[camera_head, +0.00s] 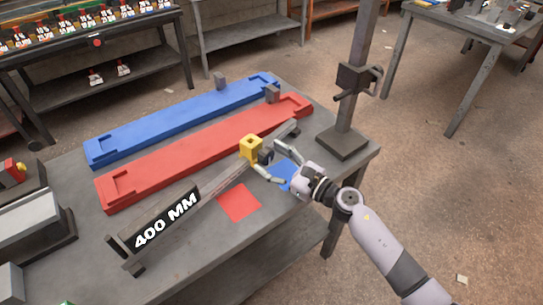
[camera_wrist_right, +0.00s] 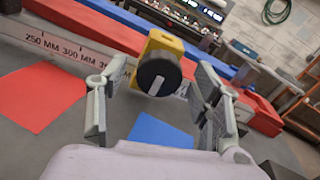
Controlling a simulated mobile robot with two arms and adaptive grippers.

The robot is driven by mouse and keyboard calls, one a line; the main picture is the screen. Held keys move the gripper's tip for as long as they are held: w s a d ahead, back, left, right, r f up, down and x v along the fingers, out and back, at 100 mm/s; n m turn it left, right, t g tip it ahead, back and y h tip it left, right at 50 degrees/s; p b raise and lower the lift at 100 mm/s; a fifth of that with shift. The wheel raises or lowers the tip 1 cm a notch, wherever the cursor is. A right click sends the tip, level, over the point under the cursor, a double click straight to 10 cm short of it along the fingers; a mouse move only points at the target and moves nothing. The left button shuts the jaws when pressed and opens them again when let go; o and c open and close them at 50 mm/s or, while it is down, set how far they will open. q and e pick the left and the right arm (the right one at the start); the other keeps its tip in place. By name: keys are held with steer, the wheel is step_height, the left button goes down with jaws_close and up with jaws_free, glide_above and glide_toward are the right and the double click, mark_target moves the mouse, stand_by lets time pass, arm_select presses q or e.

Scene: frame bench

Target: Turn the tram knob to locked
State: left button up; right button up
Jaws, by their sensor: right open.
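The tram knob (camera_wrist_right: 158,75) is a round black knob with a pale bar mark on its face. It sits on the front of a yellow block (camera_head: 250,147) that rides on a grey ruler rail (camera_head: 205,192) labelled 400 MM. Whether the fingertips reach the knob's depth, I cannot tell. My left gripper is not in view.
Red (camera_head: 200,150) and blue (camera_head: 180,120) long trays lie behind the rail. A red square (camera_head: 239,202) and a blue square (camera_head: 287,175) are flat on the bench in front. A dark post on a square base (camera_head: 343,142) stands at the right corner.

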steer(key=shift+w+a, duration=0.15)
steer(key=shift+a, duration=0.05)
steer(key=shift+c, duration=0.5)
steer(key=c, duration=1.1)
